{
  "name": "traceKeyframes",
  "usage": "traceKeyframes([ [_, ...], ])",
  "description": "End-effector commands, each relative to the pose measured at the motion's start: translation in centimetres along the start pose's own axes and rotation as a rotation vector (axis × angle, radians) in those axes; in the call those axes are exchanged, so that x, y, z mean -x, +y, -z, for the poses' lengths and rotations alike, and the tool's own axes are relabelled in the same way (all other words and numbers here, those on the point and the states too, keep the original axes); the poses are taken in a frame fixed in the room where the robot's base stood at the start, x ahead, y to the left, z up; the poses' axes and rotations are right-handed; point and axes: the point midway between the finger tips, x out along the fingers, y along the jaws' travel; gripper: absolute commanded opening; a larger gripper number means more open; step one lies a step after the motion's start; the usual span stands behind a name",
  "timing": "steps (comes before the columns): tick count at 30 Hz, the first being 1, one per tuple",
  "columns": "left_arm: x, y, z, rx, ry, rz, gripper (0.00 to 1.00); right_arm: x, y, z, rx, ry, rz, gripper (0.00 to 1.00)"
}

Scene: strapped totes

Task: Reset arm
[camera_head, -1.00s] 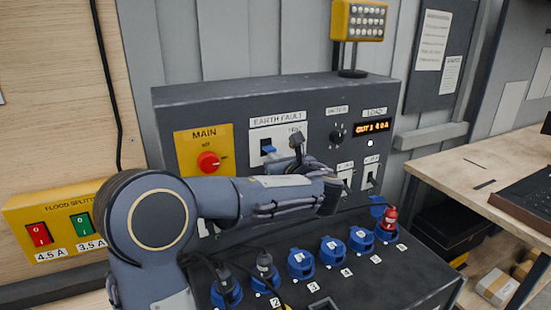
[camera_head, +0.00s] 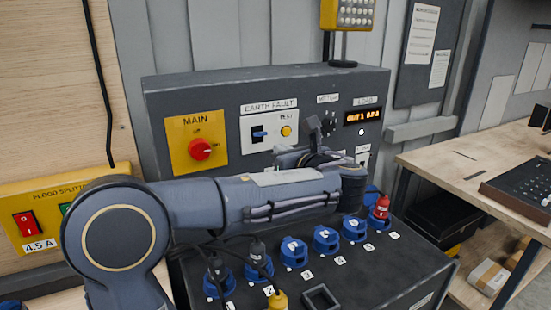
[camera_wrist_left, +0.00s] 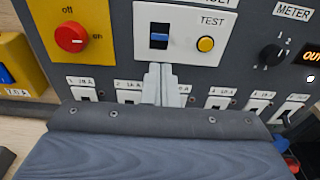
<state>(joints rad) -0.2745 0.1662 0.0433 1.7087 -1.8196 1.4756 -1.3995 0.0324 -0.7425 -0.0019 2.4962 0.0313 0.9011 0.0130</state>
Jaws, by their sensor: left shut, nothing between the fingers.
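My left arm reaches across the head view from the left, bent at a large grey joint. In the left wrist view the gripper's pale fingers (camera_wrist_left: 164,84) are together and empty, below the EARTH FAULT switch (camera_wrist_left: 159,36) and above my grey gripper body. I cannot tell its exact gap to the panel. My right gripper is not in view.
A red MAIN knob (camera_head: 201,149) is at the panel's left and a lit LOAD display (camera_head: 363,116) at its right. Blue sockets (camera_head: 326,239), some with plugs, line the sloping front below the forearm. A wooden bench (camera_head: 478,154) stands at the right.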

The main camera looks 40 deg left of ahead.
Motion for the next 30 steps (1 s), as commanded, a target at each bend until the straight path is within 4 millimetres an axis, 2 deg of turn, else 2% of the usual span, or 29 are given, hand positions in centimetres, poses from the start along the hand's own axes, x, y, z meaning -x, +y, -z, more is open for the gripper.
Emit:
traceKeyframes([
  [6, 1.0, 0.0, -0.6, -0.001, 0.001, 0.000, 0.00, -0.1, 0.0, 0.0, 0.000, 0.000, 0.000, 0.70],
  [23, 0.9, 0.4, -0.3, 0.014, 0.018, -0.003, 0.00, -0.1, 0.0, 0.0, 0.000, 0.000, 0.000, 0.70],
  [26, 0.5, 2.3, 1.6, 0.097, 0.112, -0.013, 0.00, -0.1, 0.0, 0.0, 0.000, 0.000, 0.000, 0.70],
  [29, 0.7, 5.9, 5.8, 0.289, 0.312, -0.057, 0.00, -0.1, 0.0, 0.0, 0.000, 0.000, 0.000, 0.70],
  [30, 1.2, 7.6, 7.9, 0.397, 0.413, -0.090, 0.00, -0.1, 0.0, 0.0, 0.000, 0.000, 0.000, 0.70],
])
